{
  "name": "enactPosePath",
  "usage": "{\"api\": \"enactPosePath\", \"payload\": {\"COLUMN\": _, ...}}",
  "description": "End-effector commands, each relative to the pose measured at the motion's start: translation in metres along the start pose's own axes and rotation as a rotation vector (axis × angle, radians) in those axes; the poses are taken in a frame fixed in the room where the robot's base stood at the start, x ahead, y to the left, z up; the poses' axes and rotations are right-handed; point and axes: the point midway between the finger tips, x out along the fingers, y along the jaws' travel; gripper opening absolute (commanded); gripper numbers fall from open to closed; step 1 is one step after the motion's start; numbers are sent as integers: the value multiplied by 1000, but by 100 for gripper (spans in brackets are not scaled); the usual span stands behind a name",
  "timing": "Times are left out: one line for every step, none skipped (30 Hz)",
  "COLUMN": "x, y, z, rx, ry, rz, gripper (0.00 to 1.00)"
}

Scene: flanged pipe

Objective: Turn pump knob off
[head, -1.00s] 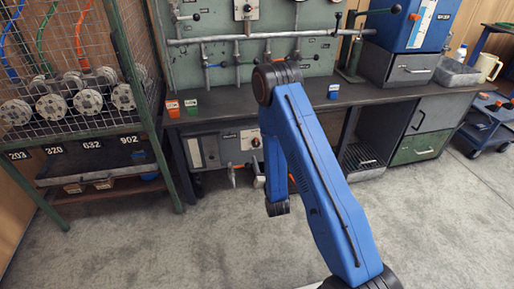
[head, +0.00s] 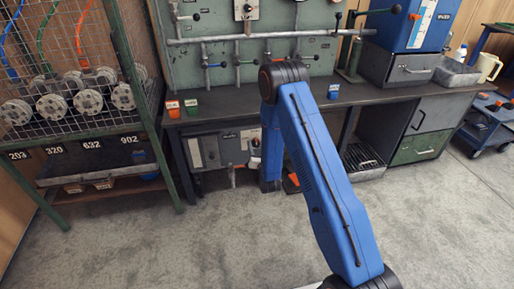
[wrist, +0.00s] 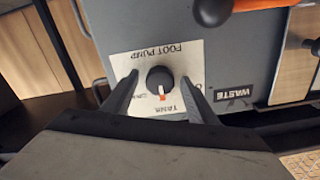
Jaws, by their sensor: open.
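The pump knob (wrist: 158,77) is a round black knob on a white plate (wrist: 190,57) in the wrist view. The plate's lettering is upside down and reads FOOT PUMP above and TANK at the lower right; a smaller word at the left is too small to read surely. A red and white pointer mark shows at the knob's lower edge. My gripper (wrist: 160,79) is open, with one dark finger on each side of the knob and a visible gap to it on both sides. In the head view my arm hides the gripper.
The knob is on a grey box (head: 221,149) under the workbench (head: 235,100). An orange-handled lever (wrist: 232,8) and a WASTE label (wrist: 233,94) are near the plate. A wire cage rack (head: 112,85) stands at the left. The floor in front is clear.

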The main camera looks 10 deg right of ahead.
Motion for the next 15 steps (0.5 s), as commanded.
{"api": "enactPosePath", "payload": {"x": 0, "y": 0, "z": 0, "rx": 0, "ry": 0, "rz": 0, "gripper": 53}}
{"api": "enactPosePath", "payload": {"x": 0, "y": 0, "z": 0, "rx": 0, "ry": 0, "rz": 0, "gripper": 53}}
{"api": "enactPosePath", "payload": {"x": 0, "y": 0, "z": 0, "rx": 0, "ry": 0, "rz": 0, "gripper": 53}}
{"api": "enactPosePath", "payload": {"x": 0, "y": 0, "z": 0, "rx": 0, "ry": 0, "rz": 0, "gripper": 51}}
{"api": "enactPosePath", "payload": {"x": 0, "y": 0, "z": 0, "rx": 0, "ry": 0, "rz": 0, "gripper": 43}}
{"api": "enactPosePath", "payload": {"x": 0, "y": 0, "z": 0, "rx": 0, "ry": 0, "rz": 0, "gripper": 34}}
{"api": "enactPosePath", "payload": {"x": 0, "y": 0, "z": 0, "rx": 0, "ry": 0, "rz": 0, "gripper": 27}}
{"api": "enactPosePath", "payload": {"x": 0, "y": 0, "z": 0, "rx": 0, "ry": 0, "rz": 0, "gripper": 20}}
{"api": "enactPosePath", "payload": {"x": 0, "y": 0, "z": 0, "rx": 0, "ry": 0, "rz": 0, "gripper": 12}}
{"api": "enactPosePath", "payload": {"x": 0, "y": 0, "z": 0, "rx": 0, "ry": 0, "rz": 0, "gripper": 12}}
{"api": "enactPosePath", "payload": {"x": 0, "y": 0, "z": 0, "rx": 0, "ry": 0, "rz": 0, "gripper": 12}}
{"api": "enactPosePath", "payload": {"x": 0, "y": 0, "z": 0, "rx": 0, "ry": 0, "rz": 0, "gripper": 12}}
{"api": "enactPosePath", "payload": {"x": 0, "y": 0, "z": 0, "rx": -1, "ry": 0, "rz": 0, "gripper": 12}}
{"api": "enactPosePath", "payload": {"x": 0, "y": 0, "z": 0, "rx": -3, "ry": 0, "rz": 0, "gripper": 12}}
{"api": "enactPosePath", "payload": {"x": 0, "y": 0, "z": 0, "rx": -6, "ry": 0, "rz": 0, "gripper": 12}}
